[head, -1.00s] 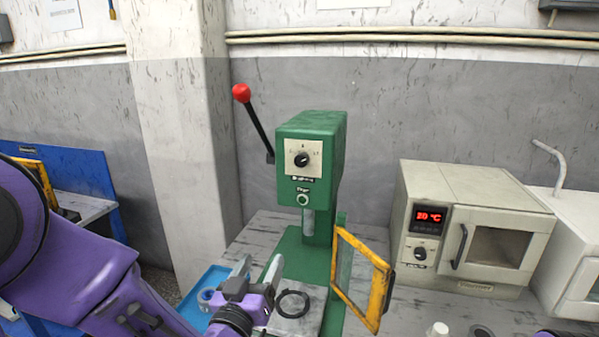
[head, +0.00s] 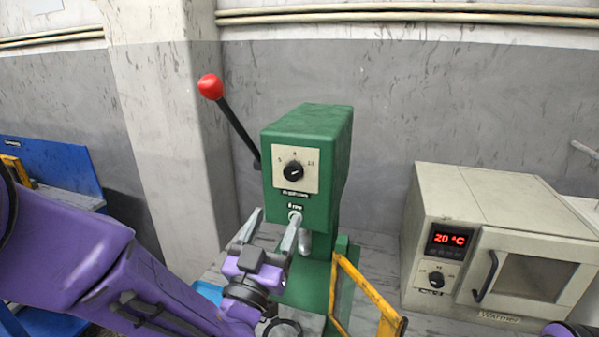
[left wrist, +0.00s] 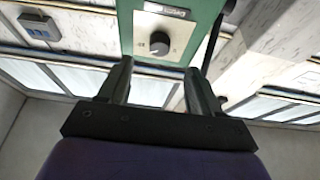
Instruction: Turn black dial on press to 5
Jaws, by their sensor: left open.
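The green press (head: 313,150) stands on the bench. Its black dial (head: 293,171) sits on a pale square plate marked 5, a middle number too small to read surely, and 10. The dial's exact pointing is hard to tell. It also shows in the left wrist view (left wrist: 159,42), beyond the fingertips. My left gripper (head: 274,226) is open and empty, fingers pointing up, just below and slightly left of the dial and apart from it. It also shows in the left wrist view (left wrist: 159,75). My right gripper is not in view.
A red-knobbed lever (head: 211,87) rises left of the press. A yellow-framed guard (head: 368,292) stands open at the front right of the press. A warmer oven (head: 500,240) reading 20 °C is at right.

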